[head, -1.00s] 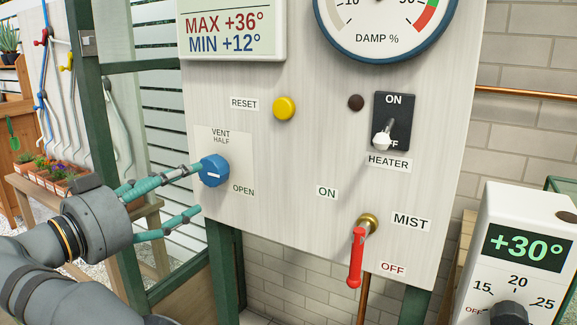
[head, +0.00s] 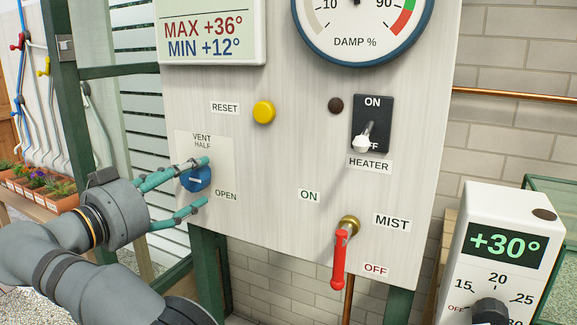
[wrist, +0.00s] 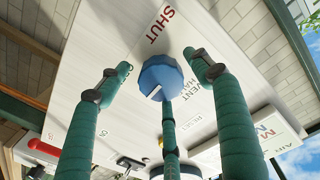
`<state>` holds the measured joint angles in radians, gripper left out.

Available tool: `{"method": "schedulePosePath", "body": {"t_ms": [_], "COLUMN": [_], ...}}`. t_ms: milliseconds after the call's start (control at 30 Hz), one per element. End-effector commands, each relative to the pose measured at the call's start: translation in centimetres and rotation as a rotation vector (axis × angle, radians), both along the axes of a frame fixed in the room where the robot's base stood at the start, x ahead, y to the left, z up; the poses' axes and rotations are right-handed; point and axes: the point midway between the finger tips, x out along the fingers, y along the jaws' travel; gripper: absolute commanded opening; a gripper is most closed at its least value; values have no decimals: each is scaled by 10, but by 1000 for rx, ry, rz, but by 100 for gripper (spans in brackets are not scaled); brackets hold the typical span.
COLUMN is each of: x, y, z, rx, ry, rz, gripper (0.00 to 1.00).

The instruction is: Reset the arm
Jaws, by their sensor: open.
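The blue vent knob (head: 196,180) sits on the pale control panel (head: 285,165), between the HALF and OPEN labels. My gripper (head: 204,182) is open at the knob, with teal fingers above and below it in the head view. In the wrist view, the knob (wrist: 162,77) shows between the spread fingers of my gripper (wrist: 160,66), with a white mark at its lower left. A third finger overlaps its lower edge there. No finger is clearly closed on the knob; whether any touches it I cannot tell.
A yellow RESET button (head: 264,112), a heater switch (head: 366,135) tilted down and a red mist lever (head: 340,258) hanging towards OFF share the panel. A white thermostat box (head: 495,250) reading +30° stands at right. Potted plants (head: 45,190) stand at left.

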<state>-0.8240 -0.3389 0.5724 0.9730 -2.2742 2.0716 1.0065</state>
Motion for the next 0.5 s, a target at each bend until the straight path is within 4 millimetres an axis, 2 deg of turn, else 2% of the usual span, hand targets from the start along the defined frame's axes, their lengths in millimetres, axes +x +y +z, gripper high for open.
{"method": "schedulePosePath", "body": {"t_ms": [167, 500], "x": [-20, -79], "y": [13, 46], "z": [0, -1], "rx": [9, 10], "ry": [-5, -3], "rz": [3, 3], "gripper": [65, 65]}}
